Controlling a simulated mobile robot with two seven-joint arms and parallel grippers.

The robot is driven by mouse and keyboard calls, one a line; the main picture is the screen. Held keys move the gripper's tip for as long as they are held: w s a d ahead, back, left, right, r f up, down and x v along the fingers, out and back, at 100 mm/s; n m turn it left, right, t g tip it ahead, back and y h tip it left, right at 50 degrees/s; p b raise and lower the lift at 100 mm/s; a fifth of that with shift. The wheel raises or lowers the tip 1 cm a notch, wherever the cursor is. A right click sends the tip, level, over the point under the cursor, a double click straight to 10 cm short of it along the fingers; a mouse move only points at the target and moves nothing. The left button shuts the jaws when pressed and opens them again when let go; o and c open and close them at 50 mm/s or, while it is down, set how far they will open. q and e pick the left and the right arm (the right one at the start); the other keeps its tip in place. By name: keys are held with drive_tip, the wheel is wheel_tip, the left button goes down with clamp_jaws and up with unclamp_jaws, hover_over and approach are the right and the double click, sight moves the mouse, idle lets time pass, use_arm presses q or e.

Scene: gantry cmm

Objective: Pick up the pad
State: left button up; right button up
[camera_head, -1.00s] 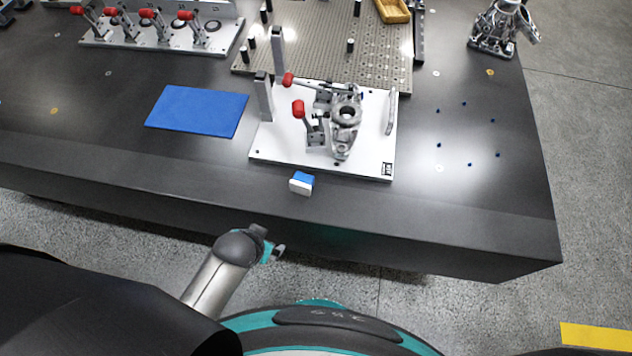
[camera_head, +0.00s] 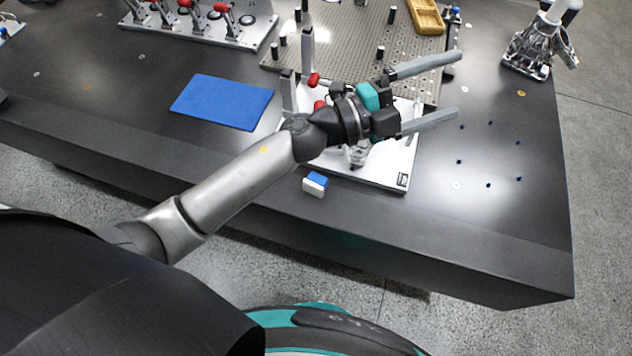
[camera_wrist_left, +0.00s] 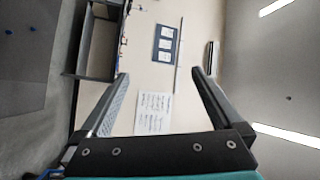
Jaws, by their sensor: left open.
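The small pad (camera_head: 315,184), a block with a blue top and a white lower part, lies near the table's front edge, just in front of the white fixture plate. My left gripper (camera_head: 458,83) is open and empty, raised above the right part of the fixture, with its fingers pointing right. It is beyond the pad and to its right, not touching it. In the left wrist view the two open fingers (camera_wrist_left: 160,74) frame a wall with posters, and the pad does not show there. My right gripper is not in view.
A flat blue mat (camera_head: 222,102) lies left of the fixture plate (camera_head: 380,170), which carries red-handled clamps and a metal part mostly hidden by my arm. Behind are a perforated plate (camera_head: 350,45) and a yellow tray (camera_head: 426,16). A metal part (camera_head: 540,50) stands at the right.

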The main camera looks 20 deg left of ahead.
use_arm(q)
drive_tip(key=s+d+f+m+g, duration=0.3)
drive_tip(key=s+d+m+g, duration=0.15)
drive_tip(key=m+g, duration=0.3)
drive_tip(key=m+g+y+b, duration=0.25)
drive_tip(key=m+y, duration=0.35)
drive_tip(key=y, duration=1.1)
hover_over(315, 182)
drive_tip(key=shift+n+g, duration=0.25)
drive_tip(key=shift+g, duration=0.15)
drive_tip(key=f, duration=2.1)
drive_tip(key=shift+w+f, duration=0.25)
drive_tip(key=shift+f, duration=0.1)
drive_tip(key=shift+s+f+b, duration=0.2)
drive_tip(key=shift+f, duration=1.35)
drive_tip(key=shift+s+f+b, duration=0.15)
drive_tip(key=shift+f+b, duration=0.05)
drive_tip(key=shift+f, duration=1.3)
